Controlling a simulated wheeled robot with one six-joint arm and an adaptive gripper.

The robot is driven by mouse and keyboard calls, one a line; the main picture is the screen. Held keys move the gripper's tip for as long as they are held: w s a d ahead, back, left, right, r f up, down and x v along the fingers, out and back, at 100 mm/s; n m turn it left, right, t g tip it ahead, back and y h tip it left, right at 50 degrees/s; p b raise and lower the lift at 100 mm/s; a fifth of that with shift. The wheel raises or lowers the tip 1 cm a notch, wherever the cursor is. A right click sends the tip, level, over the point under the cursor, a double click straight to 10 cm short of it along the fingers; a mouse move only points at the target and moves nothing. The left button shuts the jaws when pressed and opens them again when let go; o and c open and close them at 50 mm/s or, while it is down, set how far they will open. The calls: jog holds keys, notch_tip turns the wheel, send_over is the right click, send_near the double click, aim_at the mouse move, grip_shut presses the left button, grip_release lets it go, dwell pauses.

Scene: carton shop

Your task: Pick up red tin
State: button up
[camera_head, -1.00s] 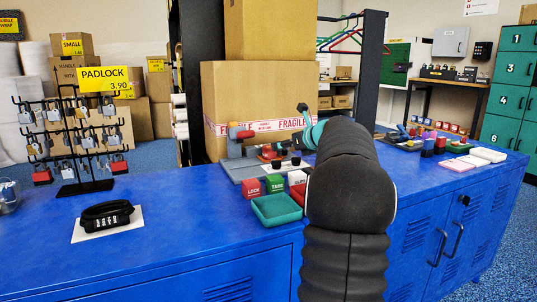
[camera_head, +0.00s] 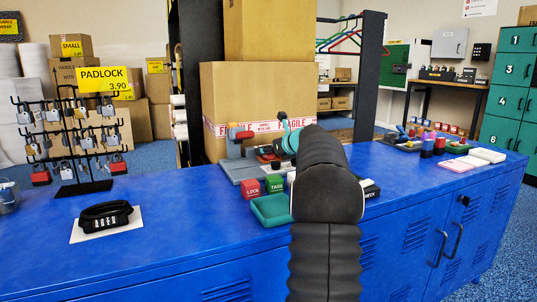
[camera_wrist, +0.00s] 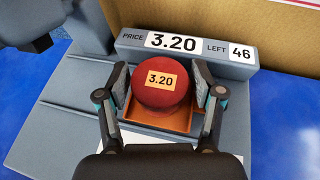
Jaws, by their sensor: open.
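The red tin (camera_wrist: 160,88) is round, with an orange 3.20 label on top. In the wrist view it stands on an orange-brown square pad of a grey stand (camera_wrist: 75,95). My gripper (camera_wrist: 160,80) is open, with one finger on each side of the tin. Narrow gaps seem to show beside it, and I cannot tell whether either finger touches. In the head view the grey stand (camera_head: 238,169) is on the blue counter, and my arm hides much of the spot where the tin is.
A price bar (camera_wrist: 186,46) reading 3.20 and 46 is just behind the tin. A large carton (camera_head: 225,90) stands behind the stand. Red and green blocks and a teal tray (camera_head: 268,211) are in front.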

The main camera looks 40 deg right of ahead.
jog(key=shift+c, duration=0.3)
jog(key=c, duration=1)
jog(key=shift+r, duration=0.6)
jog(key=shift+c, duration=0.2)
jog(key=r, duration=0.1)
jog(key=r+p, duration=0.2)
jog(key=shift+s+d+r, duration=0.2)
jog(key=shift+d+r, duration=0.1)
jog(key=shift+r, duration=0.05)
jog(key=s+d+r+p, duration=0.2)
jog(key=s+d+r, duration=0.4)
jog(key=s+d, duration=0.1)
jog(key=shift+d+p, duration=0.3)
jog(key=shift+d, duration=0.45)
